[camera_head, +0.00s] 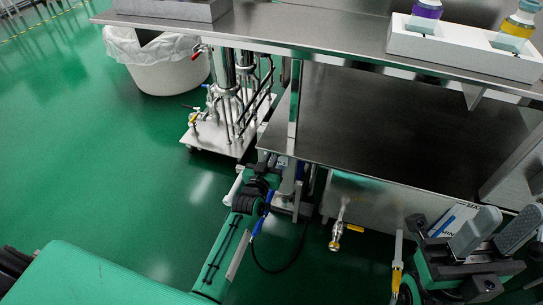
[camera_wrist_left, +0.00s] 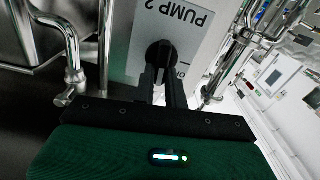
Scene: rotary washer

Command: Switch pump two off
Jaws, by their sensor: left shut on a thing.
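The pump two panel (camera_wrist_left: 193,48) is a pale plate lettered "PUMP 2", upside down in the left wrist view. Its black rotary knob (camera_wrist_left: 159,52) sits on the plate below the lettering. My left gripper (camera_wrist_left: 162,80) is shut on the knob, with its two dark fingers reaching up to it. Part of an "ON" mark shows just right of the fingers; the knob's exact setting is hard to tell. In the head view my left arm reaches to the table's front edge, and the knob is hidden. My right gripper (camera_head: 502,226) is open and empty at the lower right.
A steel table (camera_head: 340,45) with a lower shelf (camera_head: 400,120) stands ahead, carrying a white holder (camera_head: 455,50) with bottles. A piped cart (camera_head: 215,142) and white bin (camera_head: 165,68) stand left. A valve (camera_head: 338,230) projects between my arms. Green floor is clear at left.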

